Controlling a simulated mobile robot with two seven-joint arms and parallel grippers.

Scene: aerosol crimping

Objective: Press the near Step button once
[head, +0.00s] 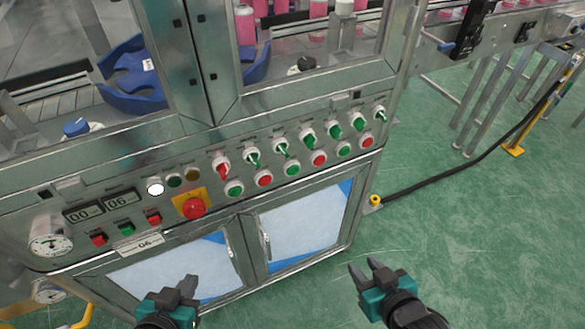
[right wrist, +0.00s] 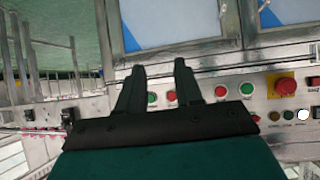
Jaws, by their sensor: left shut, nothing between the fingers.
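The control panel (head: 120,212) runs along the machine's front with rotary switches, green and red buttons, and an emergency stop (head: 193,208) on a yellow plate. I cannot read any label, so I cannot tell which button is the Step button. Pairs of green (head: 234,189) and red (head: 264,180) buttons sit under the switches. My left gripper (head: 188,281) is shut and empty, in front of the lower cabinet doors, apart from the panel. My right gripper (head: 366,264) is open and empty, right of the cabinet over the floor; its fingers also show in the right wrist view (right wrist: 159,68).
Two cabinet doors with handles (head: 265,240) lie under the panel. A gauge (head: 50,242) and two digital displays are at the panel's left. A black cable (head: 470,163) crosses the green floor from a yellow foot. The floor right of the machine is mostly clear.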

